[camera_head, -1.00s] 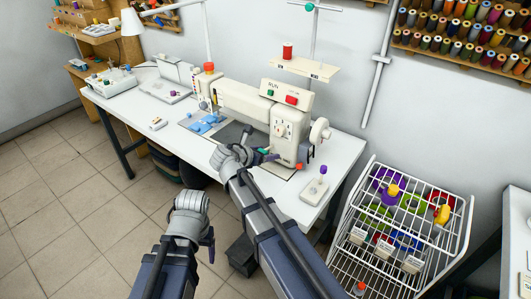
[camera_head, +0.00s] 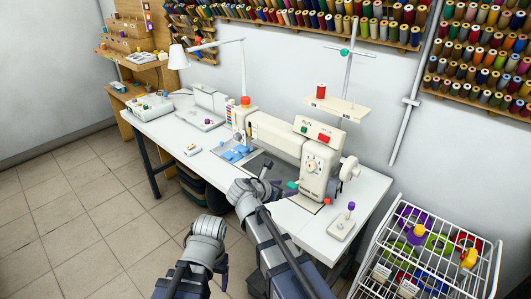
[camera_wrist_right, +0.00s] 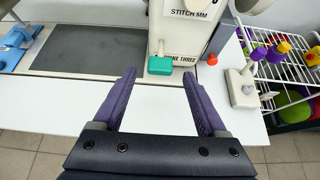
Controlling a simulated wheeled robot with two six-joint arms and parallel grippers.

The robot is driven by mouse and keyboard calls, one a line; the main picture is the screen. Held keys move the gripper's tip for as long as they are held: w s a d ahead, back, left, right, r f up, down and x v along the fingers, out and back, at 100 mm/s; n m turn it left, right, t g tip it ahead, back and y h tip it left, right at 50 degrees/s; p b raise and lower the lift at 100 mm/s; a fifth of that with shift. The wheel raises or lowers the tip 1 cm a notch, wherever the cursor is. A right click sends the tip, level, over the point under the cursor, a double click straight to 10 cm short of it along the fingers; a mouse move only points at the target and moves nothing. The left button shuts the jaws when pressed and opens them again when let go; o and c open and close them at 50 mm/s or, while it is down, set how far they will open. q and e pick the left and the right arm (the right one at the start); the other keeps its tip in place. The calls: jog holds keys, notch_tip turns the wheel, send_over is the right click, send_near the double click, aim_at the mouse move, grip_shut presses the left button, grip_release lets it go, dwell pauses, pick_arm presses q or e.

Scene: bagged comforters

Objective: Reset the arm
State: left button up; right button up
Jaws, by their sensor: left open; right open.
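My left gripper (camera_head: 222,266) hangs low in front of the table, over the floor. Its fingers are small and mostly turned from the head view; it appears to hold nothing. My right gripper (camera_head: 270,178) is at the table's front edge, before the sewing machine (camera_head: 312,165). In the right wrist view, the right gripper (camera_wrist_right: 158,74) is open, its two purple fingers apart with nothing between them but table behind. The green block (camera_wrist_right: 160,66) at the machine's base lies just ahead of the fingertips.
A white wire rack (camera_head: 400,210) stands at right. Tiled floor (camera_head: 80,210) at left is clear.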

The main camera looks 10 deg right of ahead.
pick_arm(q)
notch_tip(320, 180, up, 10)
jog(key=p, duration=1)
jog(key=shift+r, duration=0.2)
pick_arm(e)
jog(key=s+a+m+g+y, duration=0.3)
jog(key=s+a+m, duration=0.3)
jog(key=s+m, duration=0.4)
jog(key=s+a+m+g+y, duration=0.4)
jog(key=s+a+m, duration=0.3)
jog(key=s+m, duration=0.4)
jog(key=shift+s+a+m+y, duration=0.3)
jog(key=shift+s+y, duration=0.3)
jog(key=shift+s, duration=0.2)
jog(key=shift+f, duration=0.1)
